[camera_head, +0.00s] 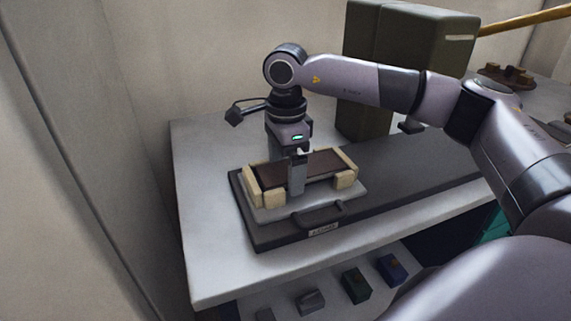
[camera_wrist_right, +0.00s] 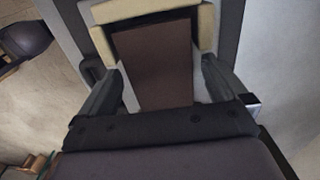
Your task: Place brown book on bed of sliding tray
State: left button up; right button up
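The brown book (camera_head: 325,162) lies flat between beige corner blocks (camera_head: 272,197) on the light grey bed of the sliding tray (camera_head: 300,207). It also shows in the right wrist view (camera_wrist_right: 155,62), framed by beige blocks at its far end. My right gripper (camera_head: 293,174) points down over the book, with one finger in front of its near long side. In the right wrist view its two fingers (camera_wrist_right: 160,78) stand wide apart on either side of the book, with a pale gap by the right finger. The far finger is hidden in the head view. My left gripper is not in view.
The tray sits on a dark base (camera_head: 262,238) with a dark front handle (camera_head: 320,213), on a light table (camera_head: 205,240). A tall olive box (camera_head: 362,120) stands behind. Small dark boxes (camera_head: 356,285) sit on a lower shelf. The table's left side is clear.

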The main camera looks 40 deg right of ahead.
aim_at(285, 171)
jog(key=shift+r, duration=0.2)
notch_tip(285, 171, up, 12)
jog(key=p, duration=0.1)
jog(key=shift+f, duration=0.1)
dwell(0.7)
